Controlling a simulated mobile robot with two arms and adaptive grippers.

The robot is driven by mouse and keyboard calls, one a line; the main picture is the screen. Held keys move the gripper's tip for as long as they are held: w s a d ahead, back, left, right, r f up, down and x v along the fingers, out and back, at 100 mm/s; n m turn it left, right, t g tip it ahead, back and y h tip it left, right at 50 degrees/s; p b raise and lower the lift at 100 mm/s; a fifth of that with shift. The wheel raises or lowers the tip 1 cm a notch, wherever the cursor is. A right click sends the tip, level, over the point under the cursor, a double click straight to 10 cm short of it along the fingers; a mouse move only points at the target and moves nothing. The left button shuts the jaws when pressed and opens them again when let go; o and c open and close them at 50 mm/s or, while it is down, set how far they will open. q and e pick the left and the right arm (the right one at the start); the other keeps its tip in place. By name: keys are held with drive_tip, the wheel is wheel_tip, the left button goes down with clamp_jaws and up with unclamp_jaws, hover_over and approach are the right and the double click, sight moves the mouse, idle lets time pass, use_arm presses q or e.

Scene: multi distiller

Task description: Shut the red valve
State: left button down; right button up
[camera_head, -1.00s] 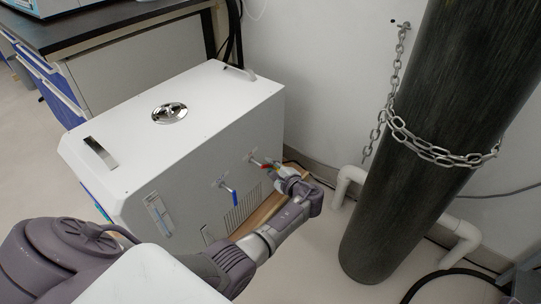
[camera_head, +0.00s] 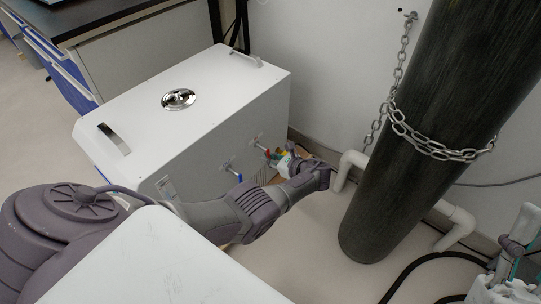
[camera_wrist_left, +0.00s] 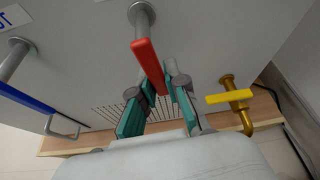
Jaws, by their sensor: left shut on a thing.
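The distiller is a white box (camera_head: 190,125) with pipes on its front face. The red valve (camera_wrist_left: 148,58) has a red lever handle on a grey pipe in the left wrist view, pointing down toward my gripper. It shows small in the head view (camera_head: 267,153). My left gripper (camera_wrist_left: 155,82) has its teal-padded fingers on either side of the red handle's lower end and is shut on it. In the head view my left gripper (camera_head: 285,162) is at the box's front face. My right gripper (camera_head: 512,262) is partly in view at the lower right; its fingers are unclear.
A blue valve handle (camera_wrist_left: 28,98) is left of the red one, and a yellow valve (camera_wrist_left: 230,97) is to the right. A dark gas cylinder (camera_head: 420,130) with a chain (camera_head: 430,148) and white pipes (camera_head: 350,165) stand right of the box. Open floor lies in front.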

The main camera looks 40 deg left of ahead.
use_arm(q)
drive_tip(key=shift+s+f+m, duration=0.1)
drive_tip(key=shift+s+m, duration=0.15)
drive_tip(key=shift+m, duration=0.15)
drive_tip(key=shift+g, duration=0.3)
drive_tip(key=c, duration=1.2)
unclamp_jaws()
drive_tip(key=shift+o, duration=0.2)
drive_tip(key=v, duration=1.2)
